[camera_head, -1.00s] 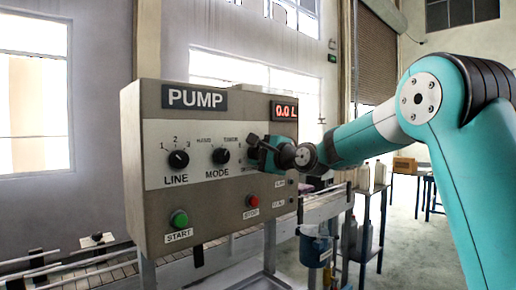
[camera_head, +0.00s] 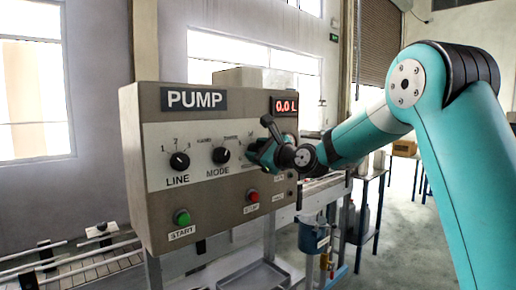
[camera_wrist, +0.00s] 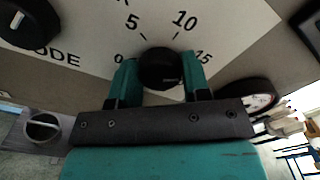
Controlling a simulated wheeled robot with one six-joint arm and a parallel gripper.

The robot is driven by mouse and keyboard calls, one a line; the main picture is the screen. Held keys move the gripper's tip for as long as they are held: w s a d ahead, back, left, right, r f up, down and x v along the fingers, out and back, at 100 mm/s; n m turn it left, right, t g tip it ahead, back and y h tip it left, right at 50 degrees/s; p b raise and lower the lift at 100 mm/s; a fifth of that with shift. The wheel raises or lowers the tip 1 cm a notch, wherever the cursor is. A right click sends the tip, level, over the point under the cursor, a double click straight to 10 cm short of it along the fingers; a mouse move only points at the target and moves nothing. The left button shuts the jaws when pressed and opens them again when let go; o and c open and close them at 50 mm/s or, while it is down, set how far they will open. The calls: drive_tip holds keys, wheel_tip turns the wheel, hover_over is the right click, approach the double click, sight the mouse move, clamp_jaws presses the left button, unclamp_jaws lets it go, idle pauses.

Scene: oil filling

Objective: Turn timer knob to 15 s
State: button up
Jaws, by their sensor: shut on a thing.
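The timer knob (camera_wrist: 160,68) is a round black knob on the grey pump panel (camera_head: 215,235). In the wrist view its dial reads 0, 5, 10 and 15, with 0 at left and 15 at right. My gripper (camera_wrist: 160,75) is shut on the knob, one teal finger at each side. A small light mark shows on the knob's lower right, but I cannot tell clearly which number the pointer faces. In the head view my gripper (camera_head: 257,152) is at the panel's right side and hides the knob.
The panel also has a LINE knob (camera_head: 179,161), a MODE knob (camera_head: 221,155), a green START button (camera_head: 182,218) and a red STOP button (camera_head: 252,195). A blue bucket (camera_head: 314,238) hangs at right below the panel.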

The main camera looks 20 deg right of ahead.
drive_tip(key=shift+f, duration=0.1)
idle(0.3)
drive_tip(key=o, duration=0.9)
drive_tip(key=b+v, duration=0.6)
drive_tip(key=v, duration=1.1)
drive_tip(key=shift+s, duration=0.2)
